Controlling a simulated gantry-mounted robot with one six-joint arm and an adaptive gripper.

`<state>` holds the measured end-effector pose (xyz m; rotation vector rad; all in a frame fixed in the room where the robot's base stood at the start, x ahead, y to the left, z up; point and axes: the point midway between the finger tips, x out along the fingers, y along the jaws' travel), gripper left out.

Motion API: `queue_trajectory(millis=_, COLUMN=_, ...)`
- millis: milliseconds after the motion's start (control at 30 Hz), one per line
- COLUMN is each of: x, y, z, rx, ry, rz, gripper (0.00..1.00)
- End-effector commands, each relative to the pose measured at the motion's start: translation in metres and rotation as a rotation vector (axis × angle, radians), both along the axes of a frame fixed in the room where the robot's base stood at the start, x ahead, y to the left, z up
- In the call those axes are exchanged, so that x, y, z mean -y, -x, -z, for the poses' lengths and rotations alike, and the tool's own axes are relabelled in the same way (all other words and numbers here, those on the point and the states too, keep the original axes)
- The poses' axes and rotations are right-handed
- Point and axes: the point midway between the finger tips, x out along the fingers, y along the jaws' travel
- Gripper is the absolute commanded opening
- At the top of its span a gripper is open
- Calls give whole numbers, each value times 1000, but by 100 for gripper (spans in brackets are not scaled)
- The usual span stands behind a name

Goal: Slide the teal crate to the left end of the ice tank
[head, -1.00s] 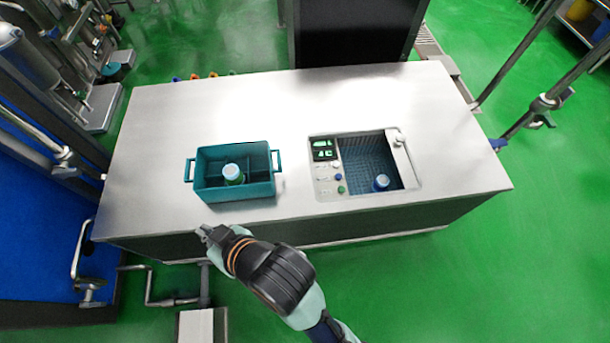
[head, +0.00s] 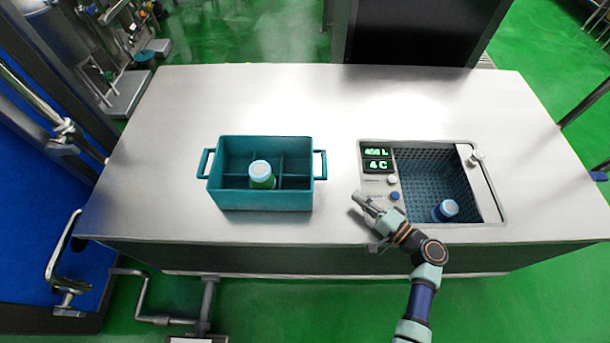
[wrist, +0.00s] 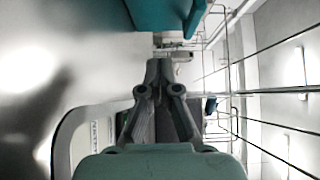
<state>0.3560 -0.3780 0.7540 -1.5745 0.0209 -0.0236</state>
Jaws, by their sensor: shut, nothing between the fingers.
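The teal crate (head: 264,201) stands upright on the steel top of the ice tank (head: 150,180), left of the tank's opening. It has a handle at each end and inner dividers, and one white-capped green bottle (head: 261,175) stands in it. My gripper (head: 357,200) is shut and empty. It is to the right of the crate, apart from it, near the front edge and beside the opening's control panel. In the wrist view my gripper (wrist: 158,66) points toward the teal crate (wrist: 168,14), which shows in part at the top.
The sunken basin (head: 425,178) at the right has a blue mesh lining and holds a blue-capped bottle (head: 445,210). A control panel (head: 377,160) with a lit display is at its left rim. The steel top left of the crate and behind it is clear.

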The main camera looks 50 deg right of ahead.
Motion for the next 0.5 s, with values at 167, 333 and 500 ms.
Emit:
queue_trajectory(millis=167, x=2, y=2, z=3, rx=4, ry=-5, rz=6, gripper=0)
queue_trajectory(millis=333, x=1, y=-12, z=4, rx=3, ry=-4, rz=2, gripper=0)
queue_trajectory(millis=500, x=2, y=-46, z=5, rx=3, ry=-3, rz=-1, gripper=0)
